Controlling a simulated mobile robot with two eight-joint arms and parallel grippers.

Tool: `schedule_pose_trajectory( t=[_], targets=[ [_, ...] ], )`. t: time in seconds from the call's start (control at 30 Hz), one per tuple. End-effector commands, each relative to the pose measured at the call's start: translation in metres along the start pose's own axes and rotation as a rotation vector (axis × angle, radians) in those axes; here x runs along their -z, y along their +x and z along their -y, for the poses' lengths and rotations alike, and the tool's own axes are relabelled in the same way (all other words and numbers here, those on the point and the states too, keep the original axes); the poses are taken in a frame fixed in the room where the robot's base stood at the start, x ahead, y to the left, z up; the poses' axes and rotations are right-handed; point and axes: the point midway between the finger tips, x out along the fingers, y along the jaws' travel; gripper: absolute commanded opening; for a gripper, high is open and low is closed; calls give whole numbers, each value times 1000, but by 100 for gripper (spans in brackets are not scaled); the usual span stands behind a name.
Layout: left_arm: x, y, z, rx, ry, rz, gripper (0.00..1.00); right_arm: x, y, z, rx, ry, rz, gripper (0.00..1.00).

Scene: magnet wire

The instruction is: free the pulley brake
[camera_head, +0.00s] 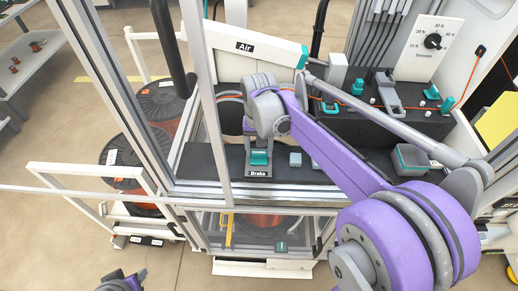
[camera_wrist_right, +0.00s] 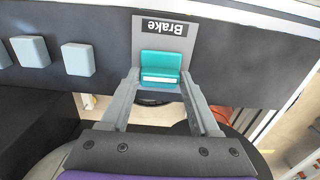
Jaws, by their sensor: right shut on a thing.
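The pulley brake is a teal lever (camera_head: 259,158) on a grey plate labelled "Brake", on the dark machine top. In the right wrist view the teal lever (camera_wrist_right: 160,68) sits between the two grey fingers of my right gripper (camera_wrist_right: 160,88). The gripper is shut on the lever, and the label shows just beyond it. In the head view my right arm reaches in from the right and its wrist hides part of the pulley area behind. Part of my left arm (camera_head: 125,282) shows at the bottom left edge, and its finger opening cannot be made out.
Grey square buttons (camera_wrist_right: 78,59) sit beside the brake plate. A white "Air" arm (camera_head: 250,50) lies behind my right wrist. A metal frame post (camera_head: 213,110) stands just left of the brake. A teal-rimmed bin (camera_head: 411,160) is at the right. Wire spools (camera_head: 160,100) stand at the left.

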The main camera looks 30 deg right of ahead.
Motion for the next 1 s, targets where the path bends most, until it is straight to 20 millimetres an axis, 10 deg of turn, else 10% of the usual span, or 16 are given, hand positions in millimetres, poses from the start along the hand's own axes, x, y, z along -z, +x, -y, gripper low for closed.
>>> schedule_pose_trajectory(
  t=[0.6,0.63,0.77,1.0],
  targets=[
    [0,0,0,0,0,0,45,0,-1,0,0,39,-1,7],
    [0,0,0,0,0,0,45,0,-1,0,0,39,-1,68],
    [0,0,0,0,0,0,45,0,0,0,0,38,-1,91],
    [0,0,0,0,0,0,45,0,0,0,0,37,0,92]
  ],
)
